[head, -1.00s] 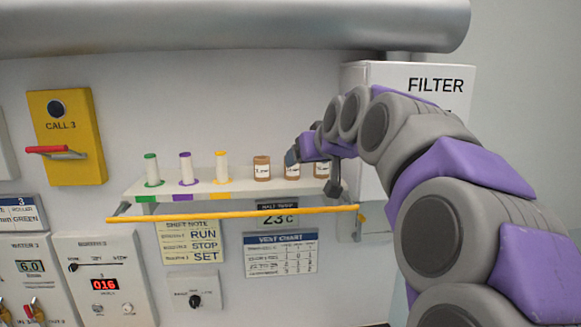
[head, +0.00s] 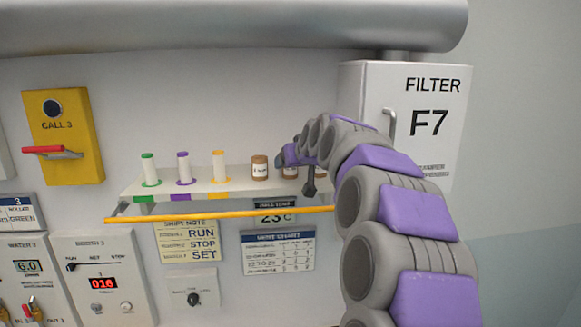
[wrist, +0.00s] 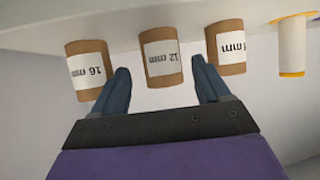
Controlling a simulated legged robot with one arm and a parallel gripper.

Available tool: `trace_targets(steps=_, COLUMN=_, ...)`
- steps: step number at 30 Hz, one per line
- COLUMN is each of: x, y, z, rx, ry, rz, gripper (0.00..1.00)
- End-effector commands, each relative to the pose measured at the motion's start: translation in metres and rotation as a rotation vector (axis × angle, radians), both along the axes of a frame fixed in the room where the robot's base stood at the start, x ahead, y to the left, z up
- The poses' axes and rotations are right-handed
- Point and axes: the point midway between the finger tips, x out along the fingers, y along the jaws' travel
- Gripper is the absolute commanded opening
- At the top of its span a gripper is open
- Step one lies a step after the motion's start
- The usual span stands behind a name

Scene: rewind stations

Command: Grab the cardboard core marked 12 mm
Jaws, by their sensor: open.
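The cardboard core marked 12 mm (wrist: 163,57) is in the middle of the wrist view, which shows the shelf upside down. My gripper (wrist: 160,68) is open, with one fingertip on either side of this core and a gap on both sides. I cannot tell how far the fingers reach along it. In the head view the 12 mm core (head: 290,173) is partly hidden by my gripper (head: 309,180). A 16 mm core (wrist: 88,70) stands on one side of it. Another core, its label ending in "mm" (wrist: 226,48), stands on the other.
The shelf (head: 135,186) also holds green, purple and yellow-ended white spools (head: 219,167). A yellow rail (head: 220,214) runs along its front, below the cores. A white filter box (head: 435,150) stands at the right, and a large grey pipe (head: 230,28) crosses above.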

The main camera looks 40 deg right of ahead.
Motion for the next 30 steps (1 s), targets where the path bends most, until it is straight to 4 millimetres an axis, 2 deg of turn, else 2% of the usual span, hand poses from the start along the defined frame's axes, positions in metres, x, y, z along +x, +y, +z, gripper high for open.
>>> trace_targets(steps=4, x=0.009, y=-0.002, z=-0.004, rx=0.0, ry=0.002, rz=0.0, gripper=0.76)
trace_targets(steps=12, x=0.039, y=-0.015, z=-0.018, rx=0.003, ry=0.003, rz=0.0, gripper=0.76)
trace_targets(steps=21, x=0.043, y=-0.017, z=-0.021, rx=0.002, ry=0.001, rz=0.0, gripper=0.76)
trace_targets(steps=30, x=0.044, y=-0.015, z=-0.021, rx=0.001, ry=0.002, rz=0.0, gripper=0.48)
